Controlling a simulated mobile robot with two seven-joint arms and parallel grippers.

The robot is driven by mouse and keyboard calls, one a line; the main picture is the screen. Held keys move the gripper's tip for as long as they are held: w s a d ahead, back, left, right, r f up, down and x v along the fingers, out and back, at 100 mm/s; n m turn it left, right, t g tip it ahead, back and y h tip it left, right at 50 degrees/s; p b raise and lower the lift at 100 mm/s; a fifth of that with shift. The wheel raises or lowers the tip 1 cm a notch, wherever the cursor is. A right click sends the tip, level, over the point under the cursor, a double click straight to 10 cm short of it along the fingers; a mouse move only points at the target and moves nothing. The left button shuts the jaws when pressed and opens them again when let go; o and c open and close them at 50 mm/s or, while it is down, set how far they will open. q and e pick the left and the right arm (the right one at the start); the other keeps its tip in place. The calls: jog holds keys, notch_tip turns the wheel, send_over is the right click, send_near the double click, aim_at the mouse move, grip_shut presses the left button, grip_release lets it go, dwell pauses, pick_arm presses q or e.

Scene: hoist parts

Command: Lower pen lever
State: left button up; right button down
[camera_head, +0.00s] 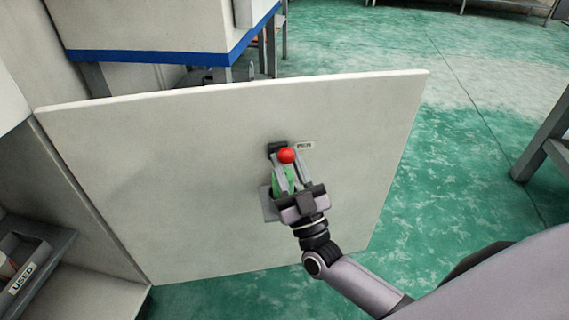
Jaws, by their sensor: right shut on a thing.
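The pen lever (287,155) shows as a red ball knob in front of a small dark mount on a white upright panel. A small label (305,146) is just right of the mount. My right gripper (288,160) reaches up from the lower right, its two fingertips on either side of the knob, and is shut on it. The lever's arm is mostly hidden by the fingers. A green thing (283,180) and a grey bracket (268,204) on the panel show partly behind the gripper. My left gripper is not in view.
The white panel (150,180) fills the middle. A dark tray labelled "USED" (28,275) stands at lower left. A white cabinet with a blue edge (150,57) is behind the panel. Grey table legs (545,140) stand at right. Green floor (440,170) is open right of the panel.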

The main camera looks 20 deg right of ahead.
jog(key=shift+s+f+h+b, duration=0.2)
jog(key=shift+f+h+b, duration=0.1)
jog(key=shift+f, duration=0.85)
jog(key=c, duration=1)
grip_release()
jog(key=shift+o, duration=1.1)
jog(key=shift+r, duration=0.15)
jog(key=v, duration=0.7)
jog(key=shift+s, duration=0.1)
